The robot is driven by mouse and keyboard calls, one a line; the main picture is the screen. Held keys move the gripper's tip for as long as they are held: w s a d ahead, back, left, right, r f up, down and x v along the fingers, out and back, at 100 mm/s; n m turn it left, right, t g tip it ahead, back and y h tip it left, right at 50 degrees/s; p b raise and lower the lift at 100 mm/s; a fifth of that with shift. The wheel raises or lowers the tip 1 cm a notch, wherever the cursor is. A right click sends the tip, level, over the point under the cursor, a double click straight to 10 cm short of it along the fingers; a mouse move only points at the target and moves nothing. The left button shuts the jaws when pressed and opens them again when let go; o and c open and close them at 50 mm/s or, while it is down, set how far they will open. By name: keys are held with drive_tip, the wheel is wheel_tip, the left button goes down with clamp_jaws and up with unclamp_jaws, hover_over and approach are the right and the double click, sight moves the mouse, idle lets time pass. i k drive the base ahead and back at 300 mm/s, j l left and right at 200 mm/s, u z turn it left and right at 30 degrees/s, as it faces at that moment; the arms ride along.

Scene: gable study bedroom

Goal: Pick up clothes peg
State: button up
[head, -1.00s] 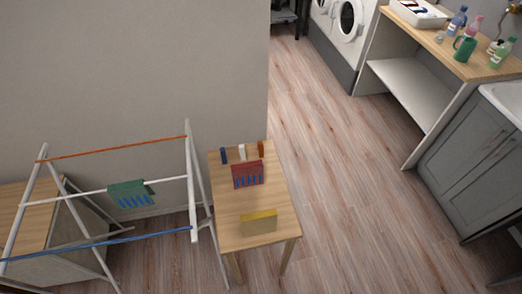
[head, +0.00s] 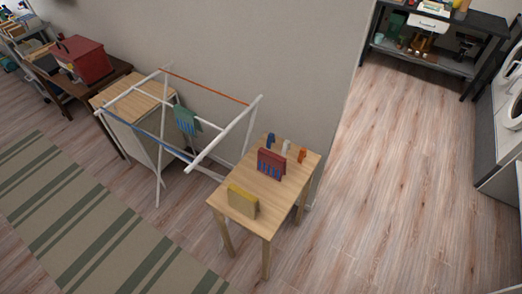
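Small upright pegs stand in a row at the far end of a small wooden table (head: 236,214): a blue peg (head: 270,140), a white peg (head: 285,147) and an orange-brown peg (head: 302,156). A red holder with blue marks (head: 271,164) stands in front of them. A yellow block-like thing (head: 243,201) stands near the table's front end. My gripper is not in view.
The drying rack stands close against the table's left side. A striped rug (head: 100,225) lies at the lower left. A red box (head: 80,60) sits on a dark bench further left. The wooden floor (head: 400,200) right of the table is clear.

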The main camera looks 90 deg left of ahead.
sight(286, 145)
drive_tip(key=i+j+u, duration=0.25)
drive_tip(key=u, duration=0.15)
drive_tip(key=i+u, duration=1.25)
drive_tip(key=i+j+z, duration=0.2)
drive_tip(key=i, duration=0.15)
drive_tip(key=i+z, duration=0.25)
drive_tip(key=i+j+z, duration=0.1)
drive_tip(key=z, duration=0.35)
drive_tip(key=j+z, duration=0.15)
drive_tip(key=z, duration=0.35)
drive_tip(key=i+j+z, duration=0.1)
drive_tip(key=z, duration=0.35)
drive_tip(key=j+z, duration=0.25)
drive_tip(key=z, duration=0.7)
drive_tip(key=k+j+z, duration=0.1)
drive_tip(key=z, duration=1.3)
drive_tip(key=k+z, duration=0.15)
drive_tip(key=z, duration=0.8)
drive_tip(key=l+z, duration=0.15)
drive_tip(key=z, duration=0.35)
drive_tip(key=k+l+z, duration=0.1)
drive_tip(key=z, duration=0.4)
drive_tip(key=l+z, duration=0.25)
drive_tip(key=z, duration=0.2)
